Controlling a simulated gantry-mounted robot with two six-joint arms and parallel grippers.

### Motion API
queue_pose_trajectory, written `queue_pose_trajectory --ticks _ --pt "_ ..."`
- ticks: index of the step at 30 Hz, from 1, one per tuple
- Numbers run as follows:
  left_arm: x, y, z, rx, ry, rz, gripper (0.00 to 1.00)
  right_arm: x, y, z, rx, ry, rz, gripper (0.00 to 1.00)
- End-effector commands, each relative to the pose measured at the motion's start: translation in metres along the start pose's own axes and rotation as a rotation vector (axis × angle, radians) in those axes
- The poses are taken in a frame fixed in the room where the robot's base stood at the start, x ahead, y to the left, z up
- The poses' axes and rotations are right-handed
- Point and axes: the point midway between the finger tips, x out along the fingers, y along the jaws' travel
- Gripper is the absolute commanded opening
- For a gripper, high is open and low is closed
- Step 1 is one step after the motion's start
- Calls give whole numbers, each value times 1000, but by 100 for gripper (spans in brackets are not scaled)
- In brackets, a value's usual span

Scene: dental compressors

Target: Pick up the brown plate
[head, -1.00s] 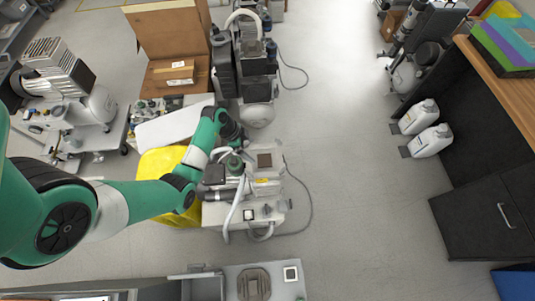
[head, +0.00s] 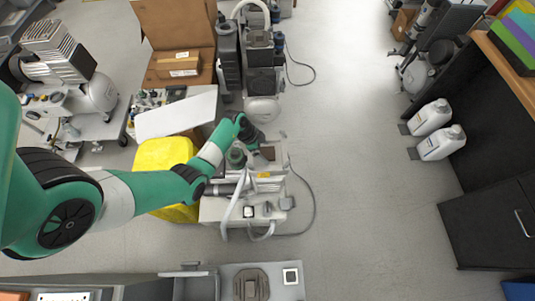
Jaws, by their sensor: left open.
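The brown plate (head: 268,153) is a small dark brown square lying on top of the pale compressor unit (head: 215,211) in the middle of the head view. My left gripper (head: 257,144) is dark and reaches in over the unit from the left, just up and left of the plate. It partly covers the plate's near surroundings, and its jaws are open with nothing seen between them. Whether the fingers touch the plate cannot be told. My right gripper is not in view.
A yellow bin (head: 160,155) and a tilted white panel (head: 178,115) stand left of the unit. Another compressor (head: 262,85) stands behind it. A cable (head: 313,195) lies to the right. The floor there is clear up to the white jugs (head: 430,118).

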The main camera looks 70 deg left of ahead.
Motion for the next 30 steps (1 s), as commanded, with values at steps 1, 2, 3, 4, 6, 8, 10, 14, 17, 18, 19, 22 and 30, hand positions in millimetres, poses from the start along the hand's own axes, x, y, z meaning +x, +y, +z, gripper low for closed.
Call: queue_pose_trajectory --ticks 1,2,3,4,6,8,10,14,17,18,19,22,30 --pt "8 0 1 1 1 -1 100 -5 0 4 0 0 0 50" --pt "9 0 0 1 0 -1 100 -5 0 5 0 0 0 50" --pt "9 0 0 1 0 -1 100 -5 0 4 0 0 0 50" --pt "9 0 0 1 0 -1 100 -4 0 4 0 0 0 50" --pt "8 0 -1 1 0 -1 100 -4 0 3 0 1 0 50" --pt "8 0 -1 0 0 -1 100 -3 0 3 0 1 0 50" --pt "7 0 -1 0 0 -1 91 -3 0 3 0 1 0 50" --pt "7 0 0 0 0 -1 68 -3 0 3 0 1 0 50" --pt "7 0 0 0 0 -1 50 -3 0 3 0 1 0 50" --pt "7 0 0 0 0 -1 42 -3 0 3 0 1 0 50" --pt "7 0 0 0 0 -1 37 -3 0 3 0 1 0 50" --pt "7 0 0 0 0 -1 19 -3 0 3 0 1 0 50" --pt "6 0 -1 1 1 -2 12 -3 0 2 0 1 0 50"
